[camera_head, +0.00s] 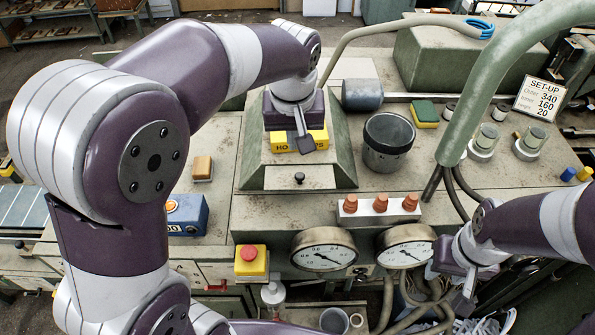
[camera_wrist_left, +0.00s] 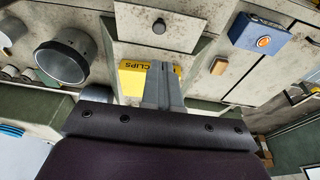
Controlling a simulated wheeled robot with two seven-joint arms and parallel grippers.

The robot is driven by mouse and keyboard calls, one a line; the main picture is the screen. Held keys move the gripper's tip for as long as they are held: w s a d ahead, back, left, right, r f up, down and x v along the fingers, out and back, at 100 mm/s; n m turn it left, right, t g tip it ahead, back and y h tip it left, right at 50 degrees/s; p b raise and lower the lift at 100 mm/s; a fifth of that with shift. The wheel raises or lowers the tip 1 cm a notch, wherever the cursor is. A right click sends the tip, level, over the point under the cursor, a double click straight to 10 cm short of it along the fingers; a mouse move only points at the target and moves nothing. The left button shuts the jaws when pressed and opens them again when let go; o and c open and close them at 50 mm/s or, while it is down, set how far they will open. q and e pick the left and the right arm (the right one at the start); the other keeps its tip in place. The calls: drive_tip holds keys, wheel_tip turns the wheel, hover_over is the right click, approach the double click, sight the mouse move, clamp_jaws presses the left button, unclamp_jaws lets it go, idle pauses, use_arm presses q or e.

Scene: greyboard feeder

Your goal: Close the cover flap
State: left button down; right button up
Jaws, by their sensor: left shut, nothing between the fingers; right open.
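A flat grey-beige plate with a small black knob, which looks like the cover flap (camera_head: 285,179), lies on the near side of the sloped green housing (camera_head: 245,165). It also shows at the top of the left wrist view (camera_wrist_left: 180,32). A yellow box with black lettering (camera_head: 283,142) shows beyond the plate; the wrist view reads CLIPS on it (camera_wrist_left: 132,82). My left gripper (camera_head: 305,146) is shut and empty over the yellow box, apart from the knob. The fingers hide part of the box. My right gripper (camera_head: 462,290) is open and empty at the lower right, near the gauges.
A dark cup (camera_head: 388,140) stands right of the housing. A white block with several orange cones (camera_head: 380,210) and two gauges (camera_head: 323,250) stand at the front. A blue box (camera_head: 187,215), a small orange-brown block (camera_head: 202,167) and a red button (camera_head: 250,255) stand left. A thick green pipe (camera_head: 480,90) arches at right.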

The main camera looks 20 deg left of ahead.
use_arm(q)
drive_tip(key=b, duration=0.1)
hover_over(299, 173)
wheel_tip(299, 173, down, 4)
drive_tip(key=shift+s+f, duration=0.1)
drive_tip(key=shift+s+f+p, duration=0.15)
drive_tip(key=shift+s+p, duration=0.1)
drive_tip(key=shift+p, duration=0.55)
drive_tip(key=shift+s+a+f+p, duration=0.15)
drive_tip(key=shift+f+p, duration=0.15)
drive_tip(key=shift+f, duration=1.05)
drive_tip(key=shift+d, duration=0.25)
use_arm(e)
drive_tip(key=shift+s+d+f, duration=0.1)
drive_tip(key=shift+s+d, duration=0.05)
drive_tip(key=shift+d, duration=0.05)
drive_tip(key=shift+f, duration=0.1)
